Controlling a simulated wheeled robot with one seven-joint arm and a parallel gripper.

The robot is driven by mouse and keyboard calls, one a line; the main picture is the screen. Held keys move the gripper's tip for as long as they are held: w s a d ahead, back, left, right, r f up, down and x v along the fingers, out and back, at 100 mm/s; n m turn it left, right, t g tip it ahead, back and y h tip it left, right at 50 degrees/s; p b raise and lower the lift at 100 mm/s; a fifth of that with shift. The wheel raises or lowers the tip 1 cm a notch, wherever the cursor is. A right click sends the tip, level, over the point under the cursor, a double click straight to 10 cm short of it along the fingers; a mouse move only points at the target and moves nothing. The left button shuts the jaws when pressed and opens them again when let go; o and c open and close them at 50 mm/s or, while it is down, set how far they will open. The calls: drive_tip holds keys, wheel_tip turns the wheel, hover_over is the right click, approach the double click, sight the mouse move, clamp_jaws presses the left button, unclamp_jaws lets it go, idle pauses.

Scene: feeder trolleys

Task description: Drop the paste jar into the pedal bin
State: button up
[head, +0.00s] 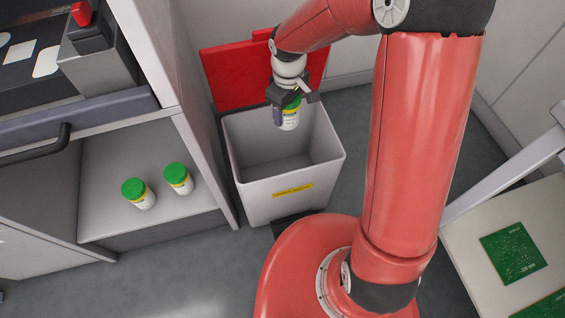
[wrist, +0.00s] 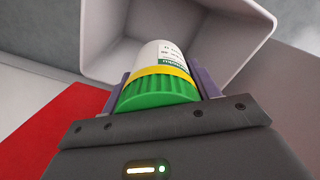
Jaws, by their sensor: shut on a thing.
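The paste jar (head: 288,118) is white with a green lid and a yellow band. My gripper (head: 291,103) is shut on it and holds it over the pedal bin (head: 285,205), towards the back of the opening. In the wrist view the jar (wrist: 162,80) sits between the fingers, its green lid towards the camera, with the bin's inside wall (wrist: 215,22) beyond it. The pedal bin is a light grey square bin with a yellow label on its front. Its red lid (head: 228,78) stands raised behind it, and the bin looks empty inside.
Two similar green-lidded jars (head: 138,194) (head: 178,179) stand on the shelf (head: 105,165) of the cabinet on the left. The cabinet's side panel rises close beside the bin. A bench with green circuit boards (head: 513,252) is at the right.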

drive_tip(key=shift+f+b, duration=1.35)
drive_tip(key=shift+f, duration=1.4)
drive_tip(key=o, duration=1.5)
drive_tip(key=shift+r+p, duration=0.35)
drive_tip(key=shift+r, duration=3.6)
